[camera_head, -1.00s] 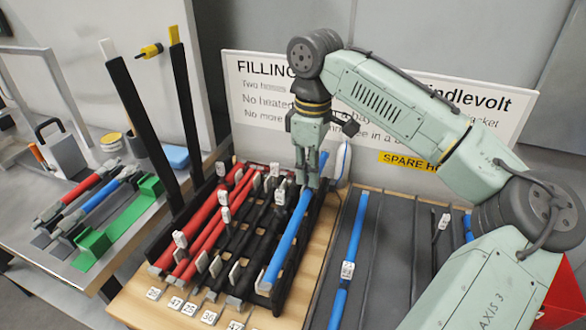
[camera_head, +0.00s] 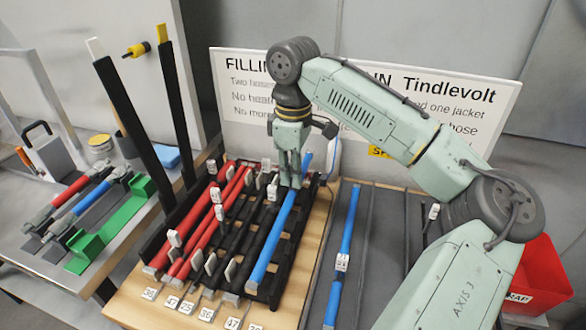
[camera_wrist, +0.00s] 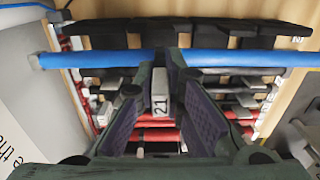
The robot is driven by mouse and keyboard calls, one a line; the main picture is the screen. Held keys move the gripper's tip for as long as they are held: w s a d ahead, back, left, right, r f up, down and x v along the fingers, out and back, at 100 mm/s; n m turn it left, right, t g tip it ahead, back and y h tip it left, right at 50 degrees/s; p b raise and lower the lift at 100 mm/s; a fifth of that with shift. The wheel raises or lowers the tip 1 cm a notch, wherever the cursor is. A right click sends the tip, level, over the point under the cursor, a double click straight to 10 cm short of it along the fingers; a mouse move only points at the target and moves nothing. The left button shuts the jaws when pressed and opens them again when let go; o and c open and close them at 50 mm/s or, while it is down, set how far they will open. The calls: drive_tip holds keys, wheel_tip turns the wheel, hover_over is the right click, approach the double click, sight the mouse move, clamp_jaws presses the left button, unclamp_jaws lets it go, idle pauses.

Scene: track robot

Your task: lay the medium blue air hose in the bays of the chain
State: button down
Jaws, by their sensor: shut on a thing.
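My gripper (camera_head: 290,185) points down over the right side of the black chain (camera_head: 283,272), towards its far end. It is shut on a blue hose (camera_head: 270,235), which runs lengthwise along the chain's right side. In the wrist view the hose (camera_wrist: 230,58) spans the picture and passes between the fingers (camera_wrist: 165,85). A white tag marked 21 (camera_wrist: 160,105) shows between the fingers. I cannot tell if the hose rests in a bay or hovers just above. Red hoses (camera_head: 203,238) with white tags lie in the left bays; black hoses lie between.
Another blue hose (camera_head: 350,225) lies in the grey rack (camera_head: 385,250) to the right. A red bin (camera_head: 540,275) stands at far right. Two tall black posts (camera_head: 130,120) rise left of the chain. A sign (camera_head: 235,90) stands behind. A side bench (camera_head: 110,240) holds tools and a green fixture (camera_head: 115,225).

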sight(292, 196)
drive_tip(key=shift+f+b, duration=1.25)
drive_tip(key=shift+f, duration=2.15)
drive_tip(key=shift+s+f, duration=0.2)
drive_tip(key=shift+f, duration=0.4)
drive_tip(key=c, duration=1.9)
unclamp_jaws()
drive_tip(key=o, duration=0.3)
drive_tip(key=shift+w+f, duration=0.1)
drive_tip(key=shift+w, duration=0.1)
wheel_tip(292, 196, up, 12)
drive_tip(key=shift+r, duration=0.2)
drive_tip(key=shift+f, duration=0.1)
